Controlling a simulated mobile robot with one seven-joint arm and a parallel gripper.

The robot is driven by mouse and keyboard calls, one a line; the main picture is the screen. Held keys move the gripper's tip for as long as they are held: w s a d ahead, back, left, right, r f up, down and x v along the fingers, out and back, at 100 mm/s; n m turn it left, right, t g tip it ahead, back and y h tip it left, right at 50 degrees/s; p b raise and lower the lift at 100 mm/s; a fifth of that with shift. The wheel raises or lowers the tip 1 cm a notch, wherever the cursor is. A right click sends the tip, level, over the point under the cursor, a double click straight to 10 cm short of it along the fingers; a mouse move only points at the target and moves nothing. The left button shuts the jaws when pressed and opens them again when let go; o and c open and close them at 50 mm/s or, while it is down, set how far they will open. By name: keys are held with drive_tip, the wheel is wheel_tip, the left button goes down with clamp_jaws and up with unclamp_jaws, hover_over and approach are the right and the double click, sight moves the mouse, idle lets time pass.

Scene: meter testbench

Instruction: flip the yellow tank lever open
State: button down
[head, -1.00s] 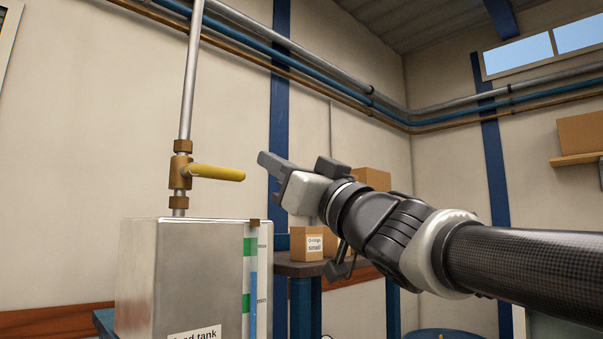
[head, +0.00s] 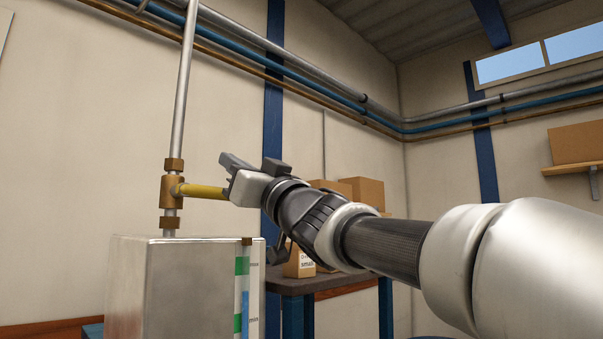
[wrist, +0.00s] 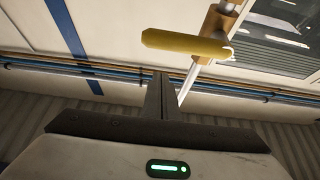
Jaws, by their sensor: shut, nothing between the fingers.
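The yellow lever (head: 203,191) sticks out sideways to the right from a brass valve (head: 172,191) on a thin upright pipe above the metal tank (head: 185,285). My gripper (head: 228,162) is shut and empty. In the head view it is at the lever's right end and hides that tip. In the wrist view the lever (wrist: 185,44) lies across the picture beyond the shut fingers (wrist: 159,78), with the valve (wrist: 218,30) at its right end. A small gap shows between fingers and lever there; I cannot tell whether any part touches.
A sight gauge (head: 243,295) with green marks runs down the tank's right front edge. Behind my arm, cardboard boxes (head: 362,190) stand near a dark table (head: 300,284). Pipes run along the back wall. The space left of the valve is clear.

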sight(205, 193)
wheel_tip(205, 193, down, 4)
drive_tip(key=shift+w+a+r, duration=0.1)
